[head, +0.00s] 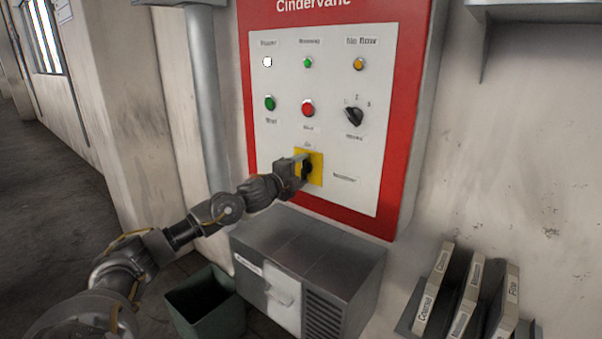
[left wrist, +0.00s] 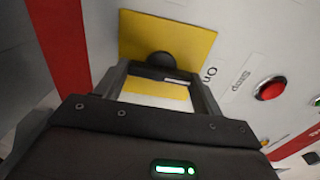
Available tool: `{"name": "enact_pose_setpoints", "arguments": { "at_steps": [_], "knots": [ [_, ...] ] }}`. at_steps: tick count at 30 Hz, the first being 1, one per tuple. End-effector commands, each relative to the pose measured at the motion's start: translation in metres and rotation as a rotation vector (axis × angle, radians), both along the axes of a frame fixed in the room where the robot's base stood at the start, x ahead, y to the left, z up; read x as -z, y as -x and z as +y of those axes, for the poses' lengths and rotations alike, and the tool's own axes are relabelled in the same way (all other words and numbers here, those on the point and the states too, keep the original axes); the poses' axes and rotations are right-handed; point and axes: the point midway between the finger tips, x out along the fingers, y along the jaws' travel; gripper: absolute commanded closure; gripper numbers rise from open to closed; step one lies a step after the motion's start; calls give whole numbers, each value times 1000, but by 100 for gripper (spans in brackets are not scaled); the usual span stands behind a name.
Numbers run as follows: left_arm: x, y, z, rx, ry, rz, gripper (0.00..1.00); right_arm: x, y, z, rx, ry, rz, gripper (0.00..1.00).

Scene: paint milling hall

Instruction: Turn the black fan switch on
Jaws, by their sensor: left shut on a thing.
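The black switch (head: 307,169) sits on a yellow plate (head: 316,161) low on the white face of the red-bordered panel. My left gripper (head: 297,170) is at this plate, shut on the switch and partly covering it. In the left wrist view the round black base of the switch (left wrist: 160,61) shows against the yellow plate (left wrist: 195,40), and the two fingers (left wrist: 160,88) stand either side of its handle. A label reading "On" is beside the plate there. My right gripper is not in view.
Above are a red button (head: 308,108), a green button (head: 269,103), a black rotary selector (head: 354,117) and several lamps. A grey metal box (head: 310,255) juts out below the panel. A green bin (head: 207,305) stands at lower left; labelled binders (head: 466,300) stand at lower right.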

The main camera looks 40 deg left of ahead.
Motion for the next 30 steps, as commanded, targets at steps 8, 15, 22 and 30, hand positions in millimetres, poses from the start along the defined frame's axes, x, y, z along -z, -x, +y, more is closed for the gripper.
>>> {"name": "enact_pose_setpoints", "arguments": {
  "at_steps": [8,15,22,30],
  "knots": [
    [1,0,0,1,-4,3,28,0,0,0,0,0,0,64],
    [1,0,0,1,-2,2,10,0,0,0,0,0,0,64],
    [1,3,0,0,-2,1,10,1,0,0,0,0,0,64],
    [6,46,0,0,-9,5,10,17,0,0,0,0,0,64]
  ]
}}
